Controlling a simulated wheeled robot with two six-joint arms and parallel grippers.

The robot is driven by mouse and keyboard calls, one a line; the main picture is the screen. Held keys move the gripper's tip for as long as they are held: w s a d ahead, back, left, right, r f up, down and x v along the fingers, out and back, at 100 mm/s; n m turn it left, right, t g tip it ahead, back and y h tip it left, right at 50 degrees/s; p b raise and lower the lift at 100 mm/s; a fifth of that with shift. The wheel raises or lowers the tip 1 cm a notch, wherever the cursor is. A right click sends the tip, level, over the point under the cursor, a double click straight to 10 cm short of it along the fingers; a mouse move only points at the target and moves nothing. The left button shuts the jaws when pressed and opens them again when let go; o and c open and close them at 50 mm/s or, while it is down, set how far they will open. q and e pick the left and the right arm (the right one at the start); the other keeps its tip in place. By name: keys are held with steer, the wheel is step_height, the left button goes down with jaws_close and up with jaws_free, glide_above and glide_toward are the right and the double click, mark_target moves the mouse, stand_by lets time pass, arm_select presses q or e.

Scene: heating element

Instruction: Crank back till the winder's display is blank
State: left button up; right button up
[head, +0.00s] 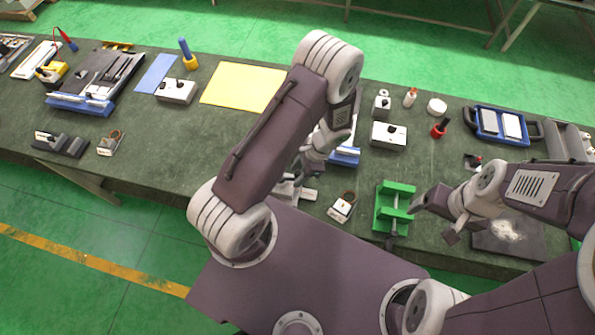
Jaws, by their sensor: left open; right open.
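I cannot pick out the winder's display or crank for certain. A white and grey device (308,194) on the bench, mostly covered by my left arm, may be the winder. My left gripper (303,173) is over this device, largely hidden by my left arm; its fingers are hard to make out, and contact cannot be told. My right gripper (436,224) is open and empty, just right of a green fixture (394,207) at the bench's front. No readable display shows.
A blue item (344,157) lies beyond my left gripper. A small white block with a brown loop (342,207) sits left of the green fixture. A yellow sheet (243,87), a white box (389,136) and a blue tray (501,125) lie farther back.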

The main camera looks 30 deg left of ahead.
arm_select(q)
steer(key=shift+f, duration=0.25)
steer(key=shift+a, duration=0.1)
jaws_close()
stand_by(1.2)
